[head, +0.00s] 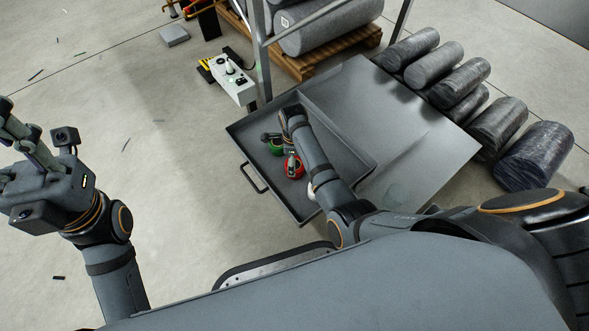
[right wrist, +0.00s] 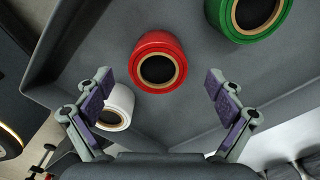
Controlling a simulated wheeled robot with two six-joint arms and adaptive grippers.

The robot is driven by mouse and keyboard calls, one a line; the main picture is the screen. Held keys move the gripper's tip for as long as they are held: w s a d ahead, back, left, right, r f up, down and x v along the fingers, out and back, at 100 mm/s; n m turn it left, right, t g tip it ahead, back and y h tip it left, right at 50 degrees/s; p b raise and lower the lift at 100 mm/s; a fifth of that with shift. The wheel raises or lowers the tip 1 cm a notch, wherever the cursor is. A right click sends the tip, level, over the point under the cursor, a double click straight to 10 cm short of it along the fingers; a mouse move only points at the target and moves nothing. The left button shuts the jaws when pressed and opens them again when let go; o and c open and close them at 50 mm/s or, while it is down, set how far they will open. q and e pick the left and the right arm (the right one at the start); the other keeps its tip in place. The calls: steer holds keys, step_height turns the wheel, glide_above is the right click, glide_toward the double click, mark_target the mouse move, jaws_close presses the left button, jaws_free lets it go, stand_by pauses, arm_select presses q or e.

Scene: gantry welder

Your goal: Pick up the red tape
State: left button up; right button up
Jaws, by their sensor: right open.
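The red tape (right wrist: 158,41) is a red roll with a dark core, lying on the grey tray floor in the right wrist view. It shows partly covered in the head view (head: 299,171). My right gripper (right wrist: 159,80) is open and empty above the tray, its two fingers apart on either side of the red roll's near part. In the head view my right gripper (head: 280,151) hides parts of the rolls. I cannot tell its exact height above the tape. My left gripper (head: 24,138) is raised at the far left, away from the tray; its finger opening is unclear.
A green tape (right wrist: 215,12) lies right of and beyond the red one. A white tape (right wrist: 122,101) lies near the left finger. The tray (head: 240,141) has raised walls. A button box (head: 233,82) and several dark rolls (head: 433,64) stand around it.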

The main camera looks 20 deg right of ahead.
steer(key=f+b, duration=0.1)
steer(key=f, duration=0.1)
steer(key=f+b, duration=0.1)
steer(key=f, duration=0.1)
steer(key=shift+s+d, duration=0.15)
steer(key=shift+s, duration=0.05)
steer(key=shift+f+b, duration=0.3)
steer(key=shift+b, duration=0.15)
steer(key=shift+r, duration=0.15)
steer(key=shift+c, duration=1)
steer(key=c, duration=1.2)
